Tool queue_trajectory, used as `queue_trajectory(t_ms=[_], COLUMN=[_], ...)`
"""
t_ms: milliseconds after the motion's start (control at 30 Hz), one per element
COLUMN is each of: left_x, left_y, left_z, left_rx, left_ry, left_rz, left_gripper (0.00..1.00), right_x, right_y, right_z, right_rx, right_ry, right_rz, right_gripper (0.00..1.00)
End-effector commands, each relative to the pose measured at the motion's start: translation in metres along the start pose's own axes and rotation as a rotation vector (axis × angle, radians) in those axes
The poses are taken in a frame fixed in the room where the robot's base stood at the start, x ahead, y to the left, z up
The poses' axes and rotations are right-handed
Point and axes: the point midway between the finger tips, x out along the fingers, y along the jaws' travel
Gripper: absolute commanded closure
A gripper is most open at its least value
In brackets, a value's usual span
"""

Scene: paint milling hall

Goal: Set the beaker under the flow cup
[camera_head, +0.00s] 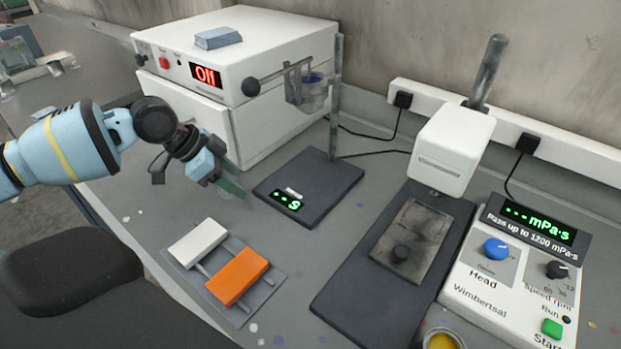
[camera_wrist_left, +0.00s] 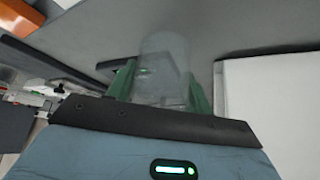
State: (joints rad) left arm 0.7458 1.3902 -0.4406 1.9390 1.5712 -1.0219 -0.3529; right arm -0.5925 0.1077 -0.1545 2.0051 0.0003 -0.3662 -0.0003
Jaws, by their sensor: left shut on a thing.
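My left gripper (camera_head: 230,177) is shut on a clear beaker (camera_wrist_left: 163,62), seen between its green fingers in the left wrist view. In the head view the beaker is hard to make out. The gripper is left of the flow cup stand's dark base (camera_head: 325,190), in front of the white oven. The flow cup (camera_head: 313,98) is held on a bracket on an upright post (camera_head: 335,100), above that base, with blue in its top. A green display shows on the base. My right gripper is not in view.
The white oven (camera_head: 240,60) reads "Off" and stands behind the gripper. A white block and an orange block (camera_head: 237,276) lie on a grey plate in front. The viscometer (camera_head: 452,150) and its control box (camera_head: 520,270) stand right. A yellow-filled pot (camera_head: 441,341) is at the front edge.

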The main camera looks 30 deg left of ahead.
Motion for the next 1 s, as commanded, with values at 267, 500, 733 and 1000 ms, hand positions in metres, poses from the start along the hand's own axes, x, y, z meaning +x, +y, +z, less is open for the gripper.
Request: queue_trajectory(t_ms=[267, 500, 733, 1000], left_x=[0.016, 0.041, 0.066, 0.076], left_y=[0.001, 0.0, 0.0, -0.002], left_z=[-0.029, -0.069, -0.107, -0.118], left_rx=[0.001, -0.001, 0.0, -0.003], left_ry=[0.009, 0.007, 0.004, -0.001], left_rz=[0.002, 0.002, 0.0, -0.001], left_gripper=[0.7, 0.7, 0.7, 0.7], right_x=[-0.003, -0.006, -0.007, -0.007], right_y=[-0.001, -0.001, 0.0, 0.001], right_z=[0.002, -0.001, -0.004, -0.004], right_rx=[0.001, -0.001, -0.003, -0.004], right_ry=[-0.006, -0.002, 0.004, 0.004], right_rz=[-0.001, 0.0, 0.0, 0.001], right_gripper=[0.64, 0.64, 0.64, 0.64])
